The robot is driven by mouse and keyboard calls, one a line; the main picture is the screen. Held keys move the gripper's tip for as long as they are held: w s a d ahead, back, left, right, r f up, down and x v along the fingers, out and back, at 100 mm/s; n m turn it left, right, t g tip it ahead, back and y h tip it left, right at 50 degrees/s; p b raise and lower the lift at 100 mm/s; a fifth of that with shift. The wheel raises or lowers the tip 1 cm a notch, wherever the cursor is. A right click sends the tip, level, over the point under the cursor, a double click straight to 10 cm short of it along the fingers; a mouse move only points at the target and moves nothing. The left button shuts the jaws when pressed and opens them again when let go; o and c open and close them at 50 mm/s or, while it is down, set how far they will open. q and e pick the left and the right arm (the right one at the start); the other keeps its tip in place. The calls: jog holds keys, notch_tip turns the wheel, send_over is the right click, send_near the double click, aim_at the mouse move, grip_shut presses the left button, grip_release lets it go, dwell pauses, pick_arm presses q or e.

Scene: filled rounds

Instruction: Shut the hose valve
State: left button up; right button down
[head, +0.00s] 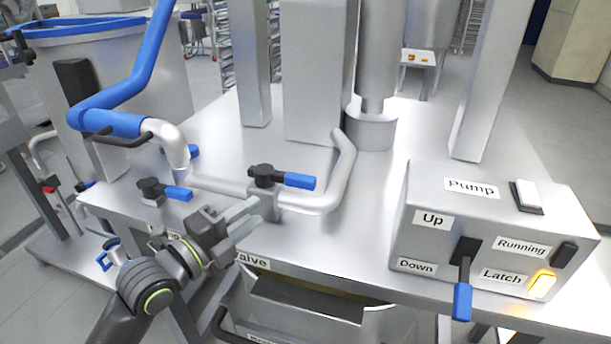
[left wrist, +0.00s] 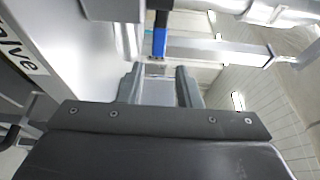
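A valve with a black hub and blue lever (head: 300,181) sits on the steel pipe on the table. The lever points right, roughly along the pipe. A second black-and-blue lever (head: 178,194) stands further left on the table. A label ending in "alve" (head: 252,262) is partly hidden on the table's front edge. My left gripper (head: 252,212) is just in front of the pipe valve, its fingers pointing toward it. In the left wrist view, the fingers (left wrist: 159,72) are apart and empty, with a blue lever (left wrist: 160,42) ahead of them. My right gripper is not in view.
A blue hose (head: 121,123) joins the pipe at the left. A control box (head: 492,225) with a blue-tipped lever (head: 462,302) and a lit yellow Latch button (head: 542,284) stands at the right. Steel posts rise behind the pipe. An open bin (head: 310,298) is below the front edge.

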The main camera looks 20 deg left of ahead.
aim_at(306, 177)
pick_arm(q)
jog(key=p+x, duration=0.4)
jog(key=x, duration=1)
jog(key=shift+d+r, duration=0.1)
jog(key=shift+r, duration=0.05)
jog(key=shift+p+x, duration=0.4)
jog(key=shift+x, duration=0.55)
jog(key=shift+c, duration=0.3)
grip_shut()
